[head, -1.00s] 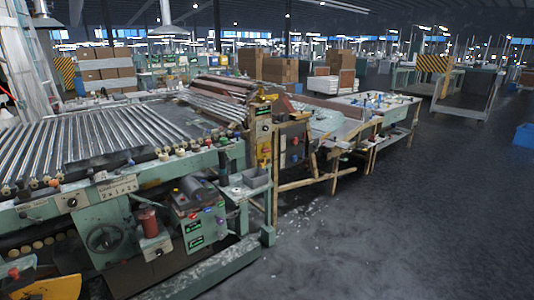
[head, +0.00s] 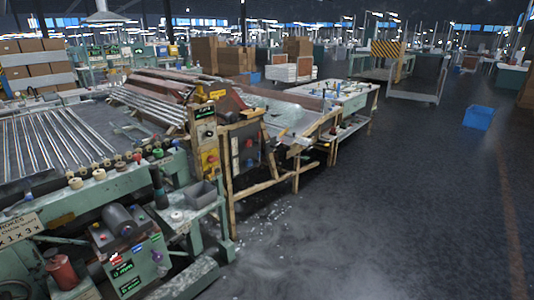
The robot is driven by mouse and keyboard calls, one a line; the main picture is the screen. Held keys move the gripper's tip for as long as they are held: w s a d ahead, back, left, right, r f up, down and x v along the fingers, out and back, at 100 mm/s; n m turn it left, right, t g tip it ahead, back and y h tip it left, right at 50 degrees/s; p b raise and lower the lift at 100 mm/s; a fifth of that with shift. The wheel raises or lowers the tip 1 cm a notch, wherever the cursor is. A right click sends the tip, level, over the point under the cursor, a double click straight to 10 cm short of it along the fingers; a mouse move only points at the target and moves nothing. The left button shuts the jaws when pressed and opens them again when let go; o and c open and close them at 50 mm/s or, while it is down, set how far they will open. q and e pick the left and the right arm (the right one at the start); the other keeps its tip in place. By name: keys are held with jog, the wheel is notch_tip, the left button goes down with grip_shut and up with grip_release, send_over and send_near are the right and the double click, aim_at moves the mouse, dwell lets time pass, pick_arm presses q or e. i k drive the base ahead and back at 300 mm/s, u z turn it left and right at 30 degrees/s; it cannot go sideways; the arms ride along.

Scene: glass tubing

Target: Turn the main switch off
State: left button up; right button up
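A yellow plate with a red knob (head: 210,160) sits on the upright control post at the end of the glass tubing machine (head: 75,150). It looks like a main switch, but its label and position are too small to read. A dark box (head: 248,145) with red and blue buttons is just right of the post. A green control box (head: 130,262) with several coloured buttons is mounted lower, at the machine's near side. Neither of my grippers is in view.
A wooden-legged work table (head: 300,115) adjoins the post's right side. A grey bin (head: 199,194) stands on a small shelf in front of the post. The dark floor (head: 370,220) to the right is clear, with pale debris near the machine. A blue crate (head: 479,117) lies far right.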

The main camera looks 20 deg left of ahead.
aim_at(211, 159)
jog(key=z, duration=0.05)
jog(key=i, duration=1.75)
jog(key=u, duration=0.45)
